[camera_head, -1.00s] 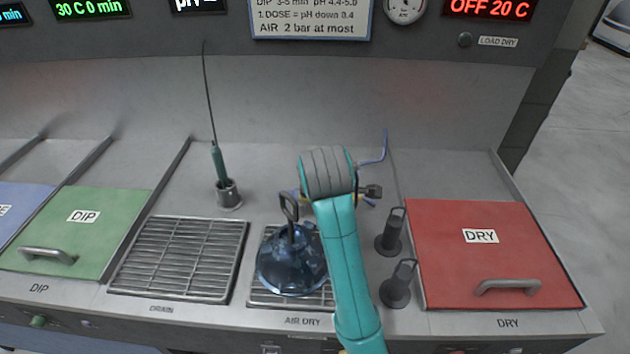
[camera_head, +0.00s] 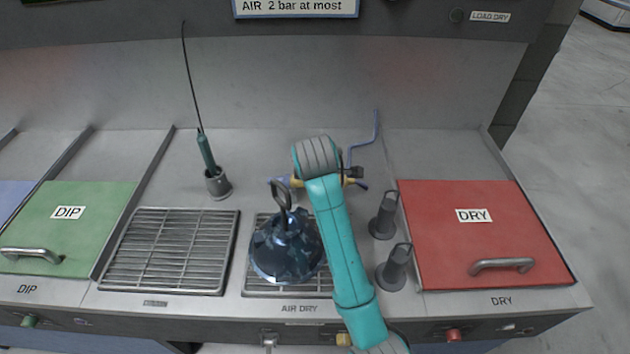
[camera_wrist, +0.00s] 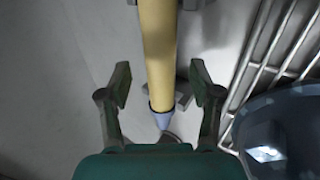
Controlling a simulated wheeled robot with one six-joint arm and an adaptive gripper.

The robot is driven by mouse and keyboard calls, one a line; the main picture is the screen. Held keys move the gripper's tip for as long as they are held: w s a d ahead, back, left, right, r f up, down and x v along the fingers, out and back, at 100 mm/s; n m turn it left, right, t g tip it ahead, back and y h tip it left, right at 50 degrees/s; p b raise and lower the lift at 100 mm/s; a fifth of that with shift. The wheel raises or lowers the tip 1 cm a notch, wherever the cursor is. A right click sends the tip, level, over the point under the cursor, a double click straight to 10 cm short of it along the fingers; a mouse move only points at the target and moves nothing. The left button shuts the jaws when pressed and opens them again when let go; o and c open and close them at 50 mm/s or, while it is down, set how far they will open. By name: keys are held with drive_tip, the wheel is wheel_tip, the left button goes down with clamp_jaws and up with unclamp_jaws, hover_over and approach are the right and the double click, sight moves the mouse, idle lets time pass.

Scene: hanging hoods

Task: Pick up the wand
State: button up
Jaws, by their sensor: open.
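The wand is a yellow rod (camera_wrist: 158,50) with a blue end and a blue hose. In the wrist view it runs lengthwise between my two open fingers; I cannot tell whether it is at fingertip depth or beyond. My gripper (camera_wrist: 161,84) is open, with a finger on each side of the rod and a visible gap on both sides. In the head view a short yellow piece of the wand (camera_head: 296,183) shows left of my teal arm, behind the air dry grate. My arm hides its middle and my gripper.
A dark blue dome with a hook (camera_head: 287,250) stands on the air dry grate (camera_head: 258,289), close left of my arm. Two grey looped posts (camera_head: 383,222) stand to the right, beside the red DRY lid (camera_head: 490,235). A green-handled probe (camera_head: 206,152) stands in a cup.

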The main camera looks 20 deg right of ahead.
drive_tip(key=shift+x, duration=0.95)
clamp_jaws()
drive_tip(key=shift+r, duration=0.15)
